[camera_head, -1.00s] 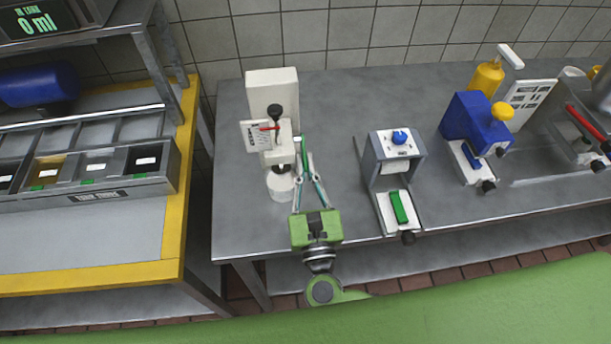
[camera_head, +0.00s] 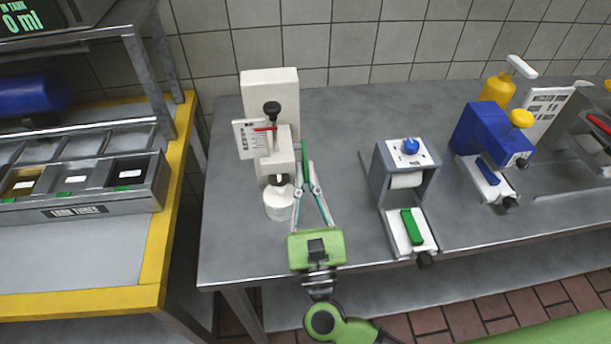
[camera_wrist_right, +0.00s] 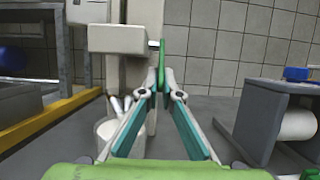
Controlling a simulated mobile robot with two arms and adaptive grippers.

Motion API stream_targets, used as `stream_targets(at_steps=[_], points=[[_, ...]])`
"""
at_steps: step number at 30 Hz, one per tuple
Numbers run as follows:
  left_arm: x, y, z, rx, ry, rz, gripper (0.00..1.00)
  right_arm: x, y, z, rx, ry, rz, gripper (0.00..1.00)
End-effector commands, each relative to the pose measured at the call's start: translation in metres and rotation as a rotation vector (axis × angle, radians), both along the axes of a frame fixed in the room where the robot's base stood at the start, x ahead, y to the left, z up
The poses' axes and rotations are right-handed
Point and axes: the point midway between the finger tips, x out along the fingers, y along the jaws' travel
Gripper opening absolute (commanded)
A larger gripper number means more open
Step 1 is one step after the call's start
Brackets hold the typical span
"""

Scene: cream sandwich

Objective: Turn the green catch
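The green catch (camera_head: 304,152) is a slim green bar on the right side of a white machine (camera_head: 270,85) at the left end of the grey table. It also shows in the right wrist view (camera_wrist_right: 162,56), between the fingertips. My right gripper (camera_head: 308,172) reaches in from the front, its fingers converging to a narrow tip around the near part of the catch. It appears shut on it; the tips partly hide the catch. In the right wrist view my right gripper (camera_wrist_right: 160,82) shows teal finger pads. My left gripper is not in view.
A white cup (camera_head: 279,204) stands under the machine, just left of the fingers. A grey device with a blue knob (camera_head: 411,146) and a green block (camera_head: 413,227) stands to the right. A blue device (camera_head: 485,135) is farther right. A yellow-edged bench (camera_head: 160,245) stands at left.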

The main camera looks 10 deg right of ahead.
Motion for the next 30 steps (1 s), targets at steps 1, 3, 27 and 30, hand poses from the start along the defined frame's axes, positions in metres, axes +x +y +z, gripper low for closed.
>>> stream_targets(at_steps=[1,3,27,30], points=[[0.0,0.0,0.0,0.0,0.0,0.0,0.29,0.0,0.0,0.001,0.0,-0.002,-0.001,0.1],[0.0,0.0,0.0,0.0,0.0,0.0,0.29,0.0,0.0,0.001,0.0,-0.002,-0.001,0.22],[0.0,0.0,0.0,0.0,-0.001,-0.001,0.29,-0.076,0.0,-0.031,-0.002,0.003,-0.001,0.22],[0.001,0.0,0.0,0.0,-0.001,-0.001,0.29,-0.092,0.0,-0.037,-0.001,0.003,0.001,0.22]])
